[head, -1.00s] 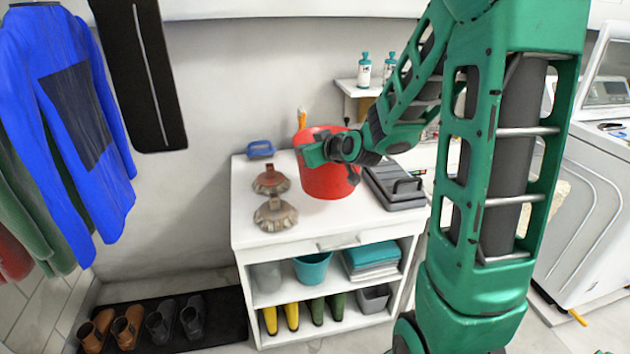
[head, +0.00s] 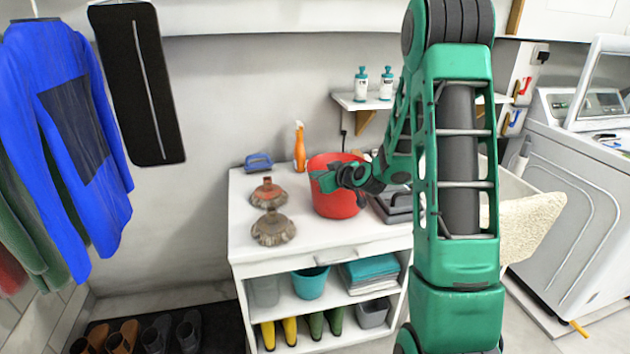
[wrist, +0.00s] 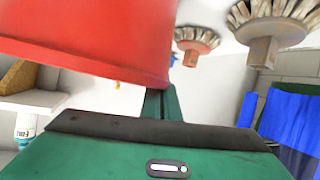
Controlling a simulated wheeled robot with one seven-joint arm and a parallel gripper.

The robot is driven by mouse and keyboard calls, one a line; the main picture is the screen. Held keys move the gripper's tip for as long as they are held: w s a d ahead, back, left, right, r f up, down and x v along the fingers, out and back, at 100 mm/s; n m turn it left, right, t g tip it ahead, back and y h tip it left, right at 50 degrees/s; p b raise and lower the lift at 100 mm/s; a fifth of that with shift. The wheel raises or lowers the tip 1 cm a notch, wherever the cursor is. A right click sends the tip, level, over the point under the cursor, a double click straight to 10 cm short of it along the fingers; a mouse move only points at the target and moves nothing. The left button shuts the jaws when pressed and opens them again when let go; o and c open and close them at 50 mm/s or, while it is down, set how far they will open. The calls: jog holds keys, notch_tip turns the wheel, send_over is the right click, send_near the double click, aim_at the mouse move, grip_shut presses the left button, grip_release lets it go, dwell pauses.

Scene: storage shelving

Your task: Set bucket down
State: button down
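The red bucket (head: 338,203) is upright over the white counter top (head: 248,230), right of two brush heads. Its base is at the counter surface; I cannot tell whether it bears on it. My gripper (head: 325,181) is at the upper front-left of the bucket, its fingers close together on the bucket's edge. In the wrist view the bucket (wrist: 100,35) fills the upper left, and the narrow green fingers (wrist: 162,103) meet its edge. The fingertips are partly hidden by the bucket.
Brush heads (head: 272,228) (head: 268,193) stand left of the bucket. A grey case (head: 396,206) is close on the right. The front-left counter is clear.

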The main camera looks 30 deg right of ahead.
jog(key=shift+f, duration=0.5)
jog(key=c, duration=2)
grip_release()
